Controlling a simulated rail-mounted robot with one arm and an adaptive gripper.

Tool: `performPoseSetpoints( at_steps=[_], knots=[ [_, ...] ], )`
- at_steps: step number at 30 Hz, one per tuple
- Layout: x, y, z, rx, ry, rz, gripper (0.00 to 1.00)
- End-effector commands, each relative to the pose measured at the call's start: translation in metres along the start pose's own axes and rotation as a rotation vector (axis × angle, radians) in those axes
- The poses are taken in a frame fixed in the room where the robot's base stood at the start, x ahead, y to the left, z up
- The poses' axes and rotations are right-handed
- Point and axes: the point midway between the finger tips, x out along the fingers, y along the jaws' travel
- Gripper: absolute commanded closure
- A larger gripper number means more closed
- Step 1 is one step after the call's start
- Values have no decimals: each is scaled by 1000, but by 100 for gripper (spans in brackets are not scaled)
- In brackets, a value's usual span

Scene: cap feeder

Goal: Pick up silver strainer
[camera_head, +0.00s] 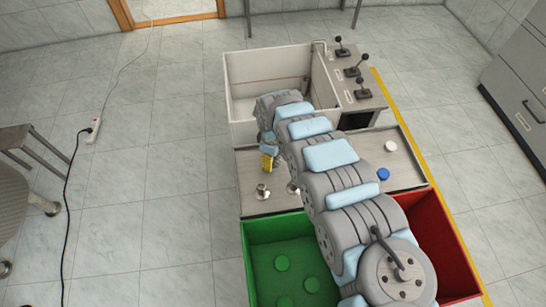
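A small silver object (262,191), perhaps the silver strainer, stands on the grey worktop left of my arm. A second silver piece (292,188) shows close to its right, partly hidden by my arm. They are too small to tell apart with certainty. My gripper (268,162), with a yellow part at its end, is above the far left part of the worktop, behind the silver objects in the picture and apart from the left one. Its fingers are too small and partly covered to tell open from shut.
A green bin (247,262) with several green caps is in front, and a red bin (440,232) is at right. A white cap (390,146) and a blue cap (383,174) lie on the worktop (405,165). A white open box (240,72) and a lever panel (350,90) stand behind.

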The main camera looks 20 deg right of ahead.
Motion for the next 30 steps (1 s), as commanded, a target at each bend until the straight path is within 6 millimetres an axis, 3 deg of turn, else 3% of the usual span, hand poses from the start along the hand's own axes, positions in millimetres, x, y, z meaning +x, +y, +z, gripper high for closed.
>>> performPoseSetpoints(
  at_steps=[1,5,16,22,30],
  knots=[
    [0,0,0,0,0,0,46],
    [0,0,0,0,0,0,83],
    [-8,1,0,1,0,1,84],
    [-39,1,1,-1,-1,4,84],
    [-70,-21,16,0,-2,3,84]
  ],
)
